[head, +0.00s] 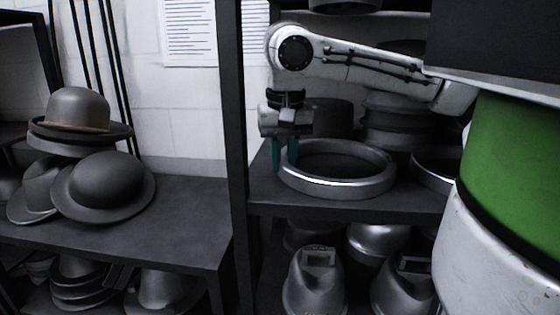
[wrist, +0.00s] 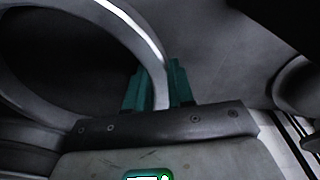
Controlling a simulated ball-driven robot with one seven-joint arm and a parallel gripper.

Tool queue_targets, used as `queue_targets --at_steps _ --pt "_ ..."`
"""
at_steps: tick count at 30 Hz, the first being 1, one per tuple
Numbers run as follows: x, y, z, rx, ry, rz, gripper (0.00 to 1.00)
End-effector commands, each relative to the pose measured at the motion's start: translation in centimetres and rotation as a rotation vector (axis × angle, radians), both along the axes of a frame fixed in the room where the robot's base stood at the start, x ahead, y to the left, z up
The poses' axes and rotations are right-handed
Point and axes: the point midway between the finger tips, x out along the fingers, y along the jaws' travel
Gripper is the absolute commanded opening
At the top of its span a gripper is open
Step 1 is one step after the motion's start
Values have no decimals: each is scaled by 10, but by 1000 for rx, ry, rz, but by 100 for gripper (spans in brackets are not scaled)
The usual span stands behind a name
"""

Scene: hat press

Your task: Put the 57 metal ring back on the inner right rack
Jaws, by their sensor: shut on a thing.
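The metal ring (head: 337,188) is a wide silver ring at the front of the dark rack shelf (head: 425,201) in the head view. It lies level on the shelf or just over it; I cannot tell which. My gripper (head: 285,160) points down at its left side, with teal fingers on either side of the ring's wall. In the wrist view the ring (wrist: 152,62) passes between the two teal fingers (wrist: 160,88), which are shut on it. No number shows on the ring.
A second metal ring (head: 431,168) lies to the right on the same shelf, partly hidden. Dark round blocks (head: 398,122) stand behind. A dark upright post (head: 234,110) is close on the left. Hats (head: 104,186) sit on the left shelf, and metal forms (head: 315,280) stand below.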

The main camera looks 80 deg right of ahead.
Motion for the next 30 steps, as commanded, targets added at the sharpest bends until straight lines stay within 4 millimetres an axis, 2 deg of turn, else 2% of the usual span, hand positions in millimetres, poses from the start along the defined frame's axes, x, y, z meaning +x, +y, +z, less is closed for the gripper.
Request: queue_targets --at_steps 8,9,16,26,30 --pt "0 0 0 -1 0 0 0" --pt "0 0 -1 0 -1 0 25" --pt "0 0 -1 0 0 0 47" --pt "0 0 4 -2 -1 -1 48" --pt "0 2 21 -3 -3 -1 48"
